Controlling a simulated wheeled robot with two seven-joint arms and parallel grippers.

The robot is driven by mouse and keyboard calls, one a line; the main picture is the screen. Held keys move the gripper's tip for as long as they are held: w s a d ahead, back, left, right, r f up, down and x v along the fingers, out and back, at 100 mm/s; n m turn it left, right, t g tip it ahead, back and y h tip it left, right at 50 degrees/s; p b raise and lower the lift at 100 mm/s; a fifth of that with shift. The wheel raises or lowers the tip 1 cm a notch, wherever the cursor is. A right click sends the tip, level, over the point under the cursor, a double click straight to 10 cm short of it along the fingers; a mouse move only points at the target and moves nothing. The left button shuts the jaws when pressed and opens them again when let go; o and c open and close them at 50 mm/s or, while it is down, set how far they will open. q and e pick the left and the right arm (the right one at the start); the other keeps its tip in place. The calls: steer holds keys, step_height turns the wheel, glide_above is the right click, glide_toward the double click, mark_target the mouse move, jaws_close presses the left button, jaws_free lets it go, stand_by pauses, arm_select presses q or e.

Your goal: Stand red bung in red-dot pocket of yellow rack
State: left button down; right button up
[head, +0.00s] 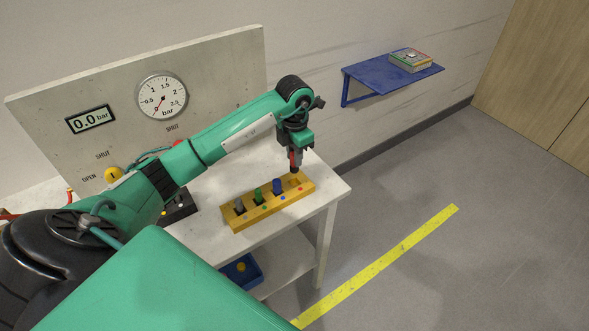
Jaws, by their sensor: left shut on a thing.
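The yellow rack (268,211) lies on the white table. A dark grey bung (239,207), a green bung (258,196) and a blue bung (278,186) stand in its pockets. The red dot (300,189) marks the pocket at the right end, which is partly hidden by my gripper. My left gripper (295,166) points down just above that end and is shut. A small red patch, the red bung (292,157), shows at its jaws, mostly hidden. I cannot tell whether its lower end is inside the pocket. My right gripper is not in view.
A panel with a gauge (162,96) and a 0.0 bar display (90,120) stands behind the table. A dark box (180,208) sits left of the rack. A blue bin (241,270) is on the lower shelf. A blue wall shelf (375,79) is at the back right.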

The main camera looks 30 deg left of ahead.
mark_target(295, 172)
arm_select(q)
step_height(295, 172, down, 3)
steer(key=shift+f, duration=0.1)
step_height(295, 172, down, 4)
steer(key=shift+r+p, duration=0.1)
steer(key=shift+p, duration=0.65)
steer(key=shift+f, duration=0.2)
steer(key=shift+f, duration=0.1)
steer(key=c, duration=1.2)
jaws_free()
steer(key=shift+c, duration=0.2)
